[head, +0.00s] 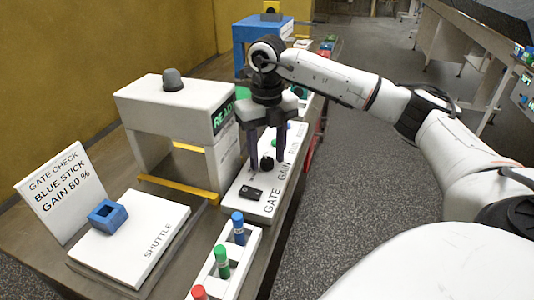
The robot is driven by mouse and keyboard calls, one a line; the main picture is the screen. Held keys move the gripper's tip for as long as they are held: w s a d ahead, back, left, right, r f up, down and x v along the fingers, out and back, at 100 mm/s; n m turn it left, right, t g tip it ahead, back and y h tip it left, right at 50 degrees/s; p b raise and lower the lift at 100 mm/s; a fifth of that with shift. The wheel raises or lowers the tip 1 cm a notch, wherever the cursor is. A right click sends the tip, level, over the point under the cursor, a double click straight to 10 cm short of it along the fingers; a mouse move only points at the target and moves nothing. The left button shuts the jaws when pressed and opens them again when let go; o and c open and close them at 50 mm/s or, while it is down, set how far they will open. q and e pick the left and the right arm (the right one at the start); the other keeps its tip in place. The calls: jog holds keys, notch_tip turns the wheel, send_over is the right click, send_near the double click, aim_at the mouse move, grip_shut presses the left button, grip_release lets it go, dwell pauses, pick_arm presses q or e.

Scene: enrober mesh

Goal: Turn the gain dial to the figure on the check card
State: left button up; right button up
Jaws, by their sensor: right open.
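The check card (60,190) stands tilted at the left and reads "GATE CHECK, BLUE STICK, GAIN 80 %". A white control panel (240,207) lies along the table's right side. The gain dial (267,164), a small black knob, is on it beside the word "GAIN". My right gripper (268,161) points down at the panel, open, with its fingers on either side of the dial in this view. I cannot tell whether they touch it. The dial's pointer and scale cannot be read. My left gripper is not in view.
A white gate (165,103) with a lit "READY" sign stands left of the panel. A black switch (252,193) sits nearer on the panel. A shuttle plate (125,253) bears a blue square holder (108,215). A white rack (245,255) holds blue, green and red sticks.

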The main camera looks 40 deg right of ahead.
aim_at(267, 160)
jog(key=c, duration=1)
jog(key=shift+m+p, duration=0.3)
jog(key=shift+m, duration=0.5)
jog(key=shift+c, duration=0.2)
jog(key=o, duration=1)
jog(key=shift+o, duration=0.2)
jog(key=shift+r, duration=0.1)
notch_tip(267, 160, up, 10)
jog(key=shift+p, duration=0.3)
